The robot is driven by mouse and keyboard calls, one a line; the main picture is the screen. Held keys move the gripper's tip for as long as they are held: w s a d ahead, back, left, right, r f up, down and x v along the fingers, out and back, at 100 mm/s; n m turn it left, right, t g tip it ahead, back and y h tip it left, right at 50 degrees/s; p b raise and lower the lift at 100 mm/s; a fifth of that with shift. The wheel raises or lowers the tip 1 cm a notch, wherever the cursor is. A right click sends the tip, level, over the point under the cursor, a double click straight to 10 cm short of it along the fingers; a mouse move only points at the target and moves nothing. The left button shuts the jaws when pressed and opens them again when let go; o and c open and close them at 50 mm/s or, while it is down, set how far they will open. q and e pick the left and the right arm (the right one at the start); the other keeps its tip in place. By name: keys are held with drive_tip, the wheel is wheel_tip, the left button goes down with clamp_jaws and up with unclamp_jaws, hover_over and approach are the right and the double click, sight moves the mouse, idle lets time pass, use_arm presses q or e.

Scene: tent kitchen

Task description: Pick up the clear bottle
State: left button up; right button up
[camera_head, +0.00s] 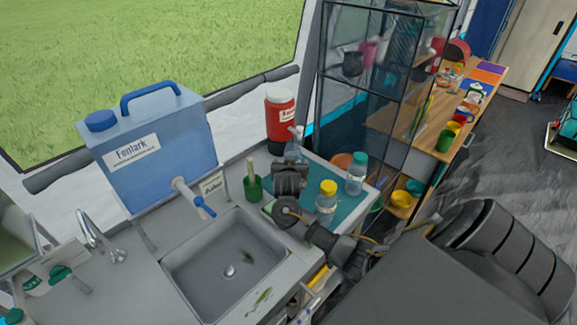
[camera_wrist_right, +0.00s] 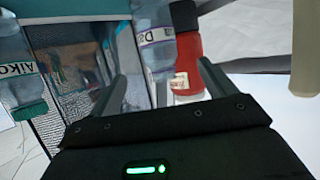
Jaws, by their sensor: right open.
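Several clear bottles stand on the counter in the head view: one with a yellow cap (camera_head: 326,197), one with a teal cap (camera_head: 357,174), and one (camera_head: 299,134) partly hidden behind my right gripper (camera_head: 290,168). In the wrist view, my right gripper (camera_wrist_right: 163,88) has its fingers apart with nothing gripped. A clear labelled bottle (camera_wrist_right: 154,42) shows beyond and between the fingers, beside a red container (camera_wrist_right: 189,58). A clear bottle with a teal cap (camera_wrist_right: 30,112) is outside the left finger. My left gripper is not in view.
The red container (camera_head: 280,118) stands at the counter's back. A green cup (camera_head: 253,189) and a blue water canister (camera_head: 155,150) are left of my gripper. The sink (camera_head: 225,262) is in front. A glass cabinet (camera_head: 372,75) rises behind right.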

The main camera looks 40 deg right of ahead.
use_arm(q)
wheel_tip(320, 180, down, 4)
drive_tip(key=b, duration=0.2)
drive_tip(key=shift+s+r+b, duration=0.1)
drive_tip(key=shift+b, duration=0.3)
use_arm(e)
wheel_tip(320, 180, down, 4)
drive_tip(key=shift+w+d+r, duration=0.1)
drive_tip(key=shift+w, duration=0.05)
drive_tip(key=x, duration=0.5)
drive_tip(key=shift+w+d, duration=0.15)
drive_tip(key=shift+d, duration=0.05)
drive_tip(key=shift+w+d, duration=0.1)
drive_tip(key=shift+d, duration=0.05)
drive_tip(key=p+x, duration=0.1)
drive_tip(key=x, duration=0.4)
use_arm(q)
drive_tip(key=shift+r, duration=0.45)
